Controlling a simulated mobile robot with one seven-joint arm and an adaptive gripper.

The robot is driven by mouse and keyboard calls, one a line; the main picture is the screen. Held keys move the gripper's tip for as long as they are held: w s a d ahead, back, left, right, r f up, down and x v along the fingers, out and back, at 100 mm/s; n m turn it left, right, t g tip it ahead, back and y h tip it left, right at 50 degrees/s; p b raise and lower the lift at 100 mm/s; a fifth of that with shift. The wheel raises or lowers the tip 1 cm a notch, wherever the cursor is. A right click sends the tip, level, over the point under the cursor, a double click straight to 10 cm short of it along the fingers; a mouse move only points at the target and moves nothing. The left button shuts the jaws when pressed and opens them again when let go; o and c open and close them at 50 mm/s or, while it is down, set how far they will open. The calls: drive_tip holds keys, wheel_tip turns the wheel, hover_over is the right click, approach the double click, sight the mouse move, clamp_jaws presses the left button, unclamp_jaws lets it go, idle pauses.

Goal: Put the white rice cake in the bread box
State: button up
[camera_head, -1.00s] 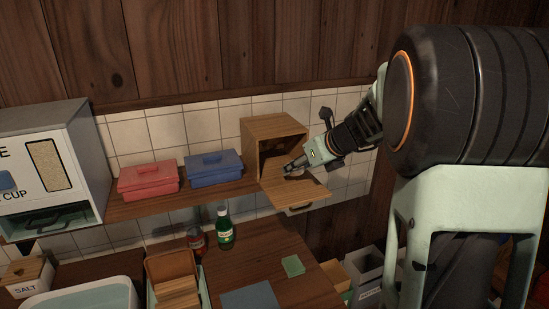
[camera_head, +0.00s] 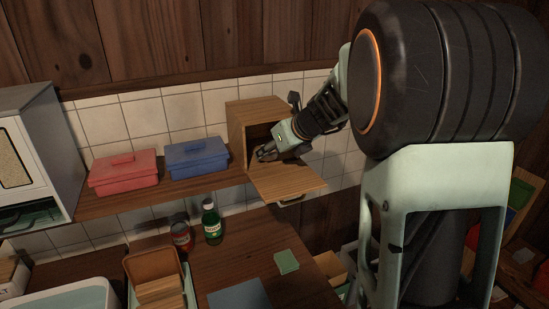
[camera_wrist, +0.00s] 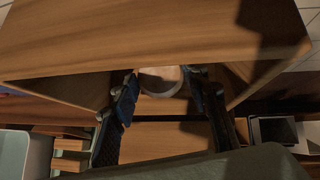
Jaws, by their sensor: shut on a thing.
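The bread box (camera_head: 254,108) is a wooden box at the right end of the wall shelf. Its door (camera_head: 290,184) hangs open, folded down to the front. My gripper (camera_head: 264,154) reaches into the open mouth from the right. In the wrist view the white rice cake (camera_wrist: 160,83) is a pale round piece between the two blue-padded fingertips of my gripper (camera_wrist: 163,86). The gripper is shut on it. The box's wooden panel (camera_wrist: 150,35) spans the top of the wrist view, and the fingers reach under its edge. I cannot make out the rice cake in the head view.
A blue lidded box (camera_head: 196,160) and a red lidded box (camera_head: 123,174) stand left of the bread box on the shelf. Below, a green bottle (camera_head: 211,223) and a red-brown bottle (camera_head: 181,236) stand on the counter, beside a green square (camera_head: 286,262).

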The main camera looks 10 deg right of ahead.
drive_tip(key=shift+w+a+f, duration=0.1)
drive_tip(key=shift+w+f, duration=0.05)
drive_tip(key=o, duration=0.9)
drive_tip(key=shift+f, duration=0.1)
drive_tip(key=shift+c, duration=0.2)
drive_tip(key=shift+r, duration=0.3)
drive_tip(key=p+v, duration=0.1)
drive_tip(key=v, duration=1)
drive_tip(key=shift+s+r, duration=0.15)
drive_tip(key=shift+s, duration=0.25)
drive_tip(key=shift+d, duration=0.2)
